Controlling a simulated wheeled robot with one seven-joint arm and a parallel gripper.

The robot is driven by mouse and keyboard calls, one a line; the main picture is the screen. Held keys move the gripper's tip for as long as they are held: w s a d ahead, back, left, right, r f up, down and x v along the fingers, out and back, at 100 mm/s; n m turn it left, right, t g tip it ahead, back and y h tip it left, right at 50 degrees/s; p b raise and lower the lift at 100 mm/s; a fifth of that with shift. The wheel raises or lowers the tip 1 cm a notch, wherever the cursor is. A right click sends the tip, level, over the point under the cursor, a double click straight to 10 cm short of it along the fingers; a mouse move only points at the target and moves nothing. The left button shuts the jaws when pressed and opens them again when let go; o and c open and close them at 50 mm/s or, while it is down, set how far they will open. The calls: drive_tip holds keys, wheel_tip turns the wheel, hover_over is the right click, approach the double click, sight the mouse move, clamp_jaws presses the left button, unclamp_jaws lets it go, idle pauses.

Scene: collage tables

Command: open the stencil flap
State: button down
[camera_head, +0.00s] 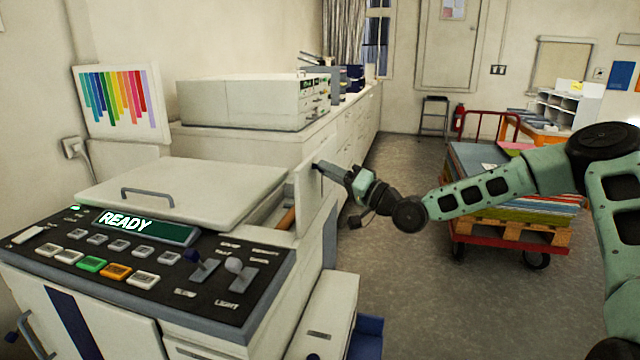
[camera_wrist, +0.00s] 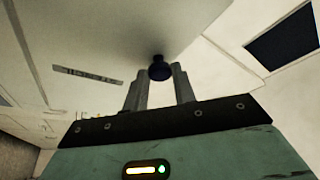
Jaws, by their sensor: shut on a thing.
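The stencil flap (camera_head: 307,198) is a pale panel on the right side of the duplicator (camera_head: 190,190), which shows READY on its display. The flap stands upright, with a gap behind it where a brown bar (camera_head: 287,218) shows. My gripper (camera_head: 318,167) is at the flap's upper outer face. In the wrist view, the flap (camera_wrist: 110,35) fills the upper left and carries a dark label strip. My gripper (camera_wrist: 160,80) is shut on a dark round knob (camera_wrist: 159,68) on the flap. The flap's hinge side is not clear.
A pale cabinet (camera_head: 315,310) and a blue bin (camera_head: 365,335) stand low beside the duplicator. A counter with another machine (camera_head: 250,103) runs behind. A red cart (camera_head: 500,245) with stacked sheets stands at right. The floor between is clear.

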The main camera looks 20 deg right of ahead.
drive_tip(key=shift+s+d+f+t+b, duration=0.25)
drive_tip(key=shift+s+d+t+b, duration=0.15)
drive_tip(key=shift+d+t+b, duration=0.15)
drive_tip(key=shift+a, duration=0.1)
drive_tip(key=c, duration=1.1)
unclamp_jaws()
drive_tip(key=b+v, duration=0.3)
drive_tip(key=v, duration=1.4)
drive_tip(key=shift+d+f, duration=0.1)
drive_tip(key=shift+d, duration=0.1)
